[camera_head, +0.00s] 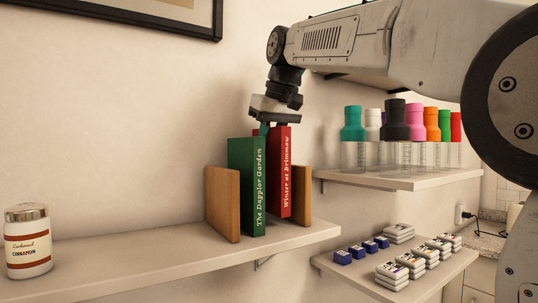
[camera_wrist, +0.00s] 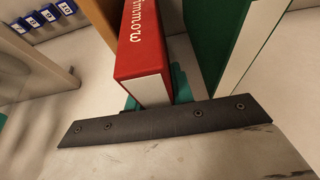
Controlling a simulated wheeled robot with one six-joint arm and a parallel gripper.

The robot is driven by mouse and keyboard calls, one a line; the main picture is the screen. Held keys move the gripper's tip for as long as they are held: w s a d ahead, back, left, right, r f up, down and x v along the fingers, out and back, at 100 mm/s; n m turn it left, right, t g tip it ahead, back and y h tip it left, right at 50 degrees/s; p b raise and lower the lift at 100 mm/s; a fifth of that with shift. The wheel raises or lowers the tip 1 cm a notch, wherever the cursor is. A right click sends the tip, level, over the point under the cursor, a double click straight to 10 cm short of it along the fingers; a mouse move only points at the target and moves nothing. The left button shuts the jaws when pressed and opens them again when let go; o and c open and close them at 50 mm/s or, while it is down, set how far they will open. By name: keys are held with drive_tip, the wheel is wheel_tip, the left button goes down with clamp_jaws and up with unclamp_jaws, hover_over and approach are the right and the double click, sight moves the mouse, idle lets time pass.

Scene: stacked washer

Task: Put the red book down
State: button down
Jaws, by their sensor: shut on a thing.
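The red book (camera_head: 285,185), with "Winter at Brimmow" on its spine, stands upright between the green book (camera_head: 246,190) and the right wooden bookend (camera_head: 302,192). My gripper (camera_head: 273,128) points down from above and is shut on the top of the red book. In the wrist view, the teal fingers of my gripper (camera_wrist: 158,96) sit on both sides of the red book (camera_wrist: 142,50). The green book (camera_wrist: 225,40) is apart from it there, with a gap between.
The long shelf (camera_head: 130,262) holds the left wooden bookend (camera_head: 222,205) and a cinnamon jar (camera_head: 28,242), with bare room between them. The right bookend shows in the wrist view (camera_wrist: 35,75). Bottles (camera_head: 395,135) stand on a shelf at right; small boxes (camera_head: 400,268) lie on a lower shelf.

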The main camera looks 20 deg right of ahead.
drive_tip(key=shift+f, duration=1.15)
drive_tip(key=c, duration=1.2)
unclamp_jaws()
drive_tip(key=v, duration=1.2)
drive_tip(key=s+f+g, duration=0.1)
drive_tip(key=s+f, duration=0.8)
drive_tip(key=f, duration=0.5)
drive_tip(key=s+d+f+m+g, duration=0.1)
drive_tip(key=s+f, duration=0.8)
drive_tip(key=f, duration=0.5)
drive_tip(key=s+d+f+m+g, duration=0.1)
drive_tip(key=s+f, duration=0.8)
drive_tip(key=f, duration=0.5)
drive_tip(key=shift+s+h, duration=0.2)
drive_tip(key=shift+h, duration=0.2)
drive_tip(key=shift+d, duration=0.15)
